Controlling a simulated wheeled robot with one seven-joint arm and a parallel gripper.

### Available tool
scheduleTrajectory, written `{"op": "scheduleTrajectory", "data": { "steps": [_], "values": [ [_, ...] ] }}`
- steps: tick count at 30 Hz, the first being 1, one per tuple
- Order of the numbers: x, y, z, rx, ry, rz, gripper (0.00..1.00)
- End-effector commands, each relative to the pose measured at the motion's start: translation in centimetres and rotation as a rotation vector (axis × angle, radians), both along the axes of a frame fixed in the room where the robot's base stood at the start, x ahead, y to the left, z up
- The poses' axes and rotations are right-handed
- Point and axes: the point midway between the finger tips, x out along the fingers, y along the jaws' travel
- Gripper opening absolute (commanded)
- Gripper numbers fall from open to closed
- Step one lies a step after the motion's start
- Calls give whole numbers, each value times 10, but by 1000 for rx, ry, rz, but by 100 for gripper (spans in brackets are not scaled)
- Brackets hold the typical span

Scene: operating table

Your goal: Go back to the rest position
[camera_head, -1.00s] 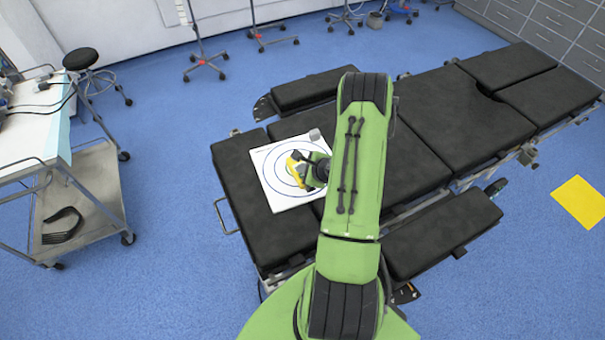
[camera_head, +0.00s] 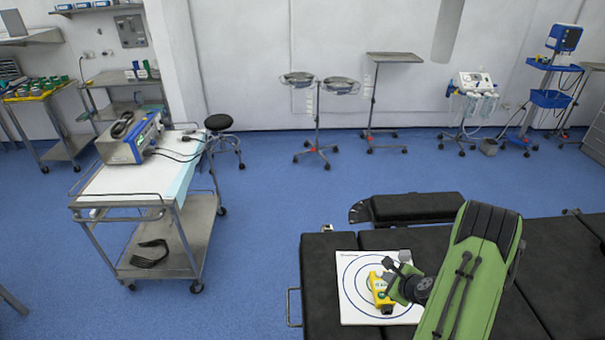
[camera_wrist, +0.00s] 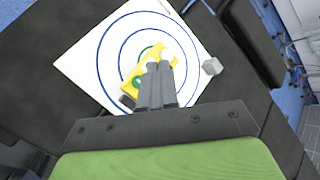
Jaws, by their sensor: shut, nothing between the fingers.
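My gripper (camera_head: 391,272) is over the white target board with blue rings (camera_head: 350,312) on the black operating table (camera_head: 322,262). In the wrist view my gripper's fingers (camera_wrist: 156,75) are together, with nothing held between them. A yellow object with a green spot (camera_head: 381,293) lies near the middle of the board. It also shows in the wrist view (camera_wrist: 166,52), beyond and partly behind the fingers. I cannot tell whether the fingers touch it.
A small grey block (camera_wrist: 211,66) sits at the board's edge in the wrist view. A steel cart (camera_head: 170,245) with a blue device (camera_head: 143,138) stands at left. A black stool (camera_head: 219,122) and wheeled stands (camera_head: 317,115) are behind. Blue floor is open between cart and table.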

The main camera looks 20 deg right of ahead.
Motion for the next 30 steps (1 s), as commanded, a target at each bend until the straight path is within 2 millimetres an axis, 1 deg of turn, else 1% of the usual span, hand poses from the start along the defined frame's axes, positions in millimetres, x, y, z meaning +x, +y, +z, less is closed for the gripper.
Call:
{"op": "scheduleTrajectory", "data": {
  "steps": [2,4,5,6,8,9,11,12,14,15,17,18,20,21,23,24,27,30],
  "values": [
    [2,2,3,-8,0,12,0],
    [10,11,18,-50,5,87,0],
    [15,19,30,-83,9,145,0],
    [22,32,48,-142,17,241,0],
    [31,58,80,-246,35,416,0],
    [33,78,102,-322,50,537,0],
    [31,106,131,-435,71,710,0],
    [27,124,150,-511,84,819,0],
    [17,150,177,-622,103,977,0],
    [8,166,193,-696,115,1077,0],
    [-10,189,216,-806,133,1220,0],
    [-24,202,230,-878,145,1310,0],
    [-47,220,249,-984,160,1439,0],
    [-64,230,260,-1053,170,1519,0],
    [-92,243,275,-1152,183,1631,0],
    [-111,249,282,-1214,192,1700,0],
    [-152,257,294,-1336,204,1836,0],
    [-180,259,298,-1408,209,1919,0]
  ]
}}
